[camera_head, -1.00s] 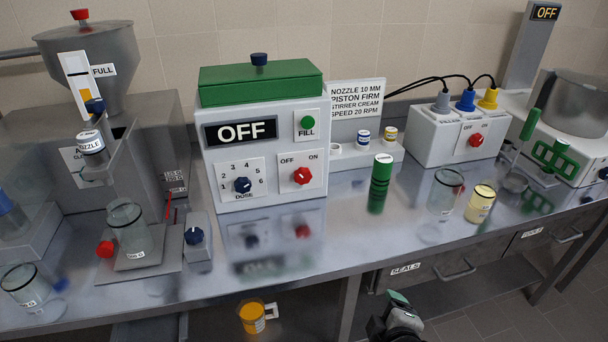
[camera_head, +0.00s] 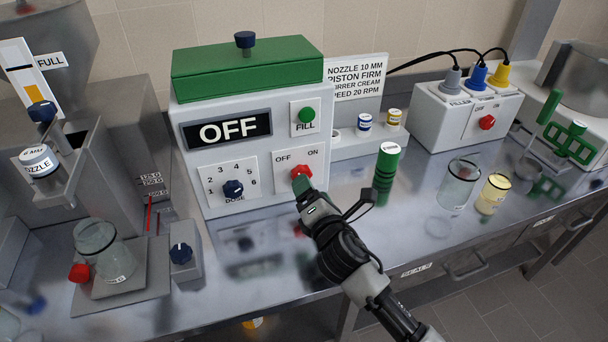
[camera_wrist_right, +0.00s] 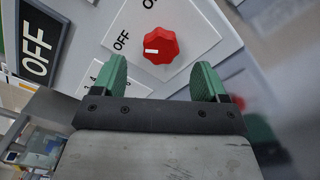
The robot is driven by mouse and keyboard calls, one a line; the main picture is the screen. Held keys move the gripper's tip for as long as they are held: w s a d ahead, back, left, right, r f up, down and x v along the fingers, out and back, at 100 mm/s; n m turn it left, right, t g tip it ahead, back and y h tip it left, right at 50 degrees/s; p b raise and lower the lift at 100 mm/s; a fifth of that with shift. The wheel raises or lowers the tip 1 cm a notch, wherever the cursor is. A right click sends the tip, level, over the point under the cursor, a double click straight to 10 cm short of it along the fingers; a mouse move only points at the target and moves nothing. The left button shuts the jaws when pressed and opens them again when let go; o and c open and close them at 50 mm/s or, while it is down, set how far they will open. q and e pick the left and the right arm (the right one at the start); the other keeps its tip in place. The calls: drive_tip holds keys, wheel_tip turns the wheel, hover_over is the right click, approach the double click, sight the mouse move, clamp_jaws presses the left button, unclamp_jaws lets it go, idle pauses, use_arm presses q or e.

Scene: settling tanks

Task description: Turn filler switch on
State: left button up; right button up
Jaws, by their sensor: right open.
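The filler switch is a red knob (camera_head: 300,173) on the front of the white filler box (camera_head: 185,150), between OFF and ON labels. The box's black display (camera_head: 228,131) reads OFF. In the right wrist view the red knob (camera_wrist_right: 160,45) lies ahead of and between the fingertips, its white mark toward the OFF label. My right gripper (camera_head: 307,194) is just in front of the knob and partly covers its lower side. In the right wrist view its green fingers (camera_wrist_right: 160,80) are spread and hold nothing. My left gripper is out of view.
A blue dose knob (camera_head: 233,189) is left of the switch, and a green fill button (camera_head: 306,115) above. A green cylinder (camera_head: 386,172) stands right of the box, close to my arm. A glass jar (camera_head: 459,182) and a yellow jar (camera_head: 493,193) are farther right.

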drive_tip(key=x, duration=0.5)
drive_tip(key=shift+w+f, duration=0.1)
drive_tip(key=shift+w, duration=0.05)
drive_tip(key=shift+c, duration=1.1)
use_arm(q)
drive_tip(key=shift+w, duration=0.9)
use_arm(e)
drive_tip(key=c, duration=0.7)
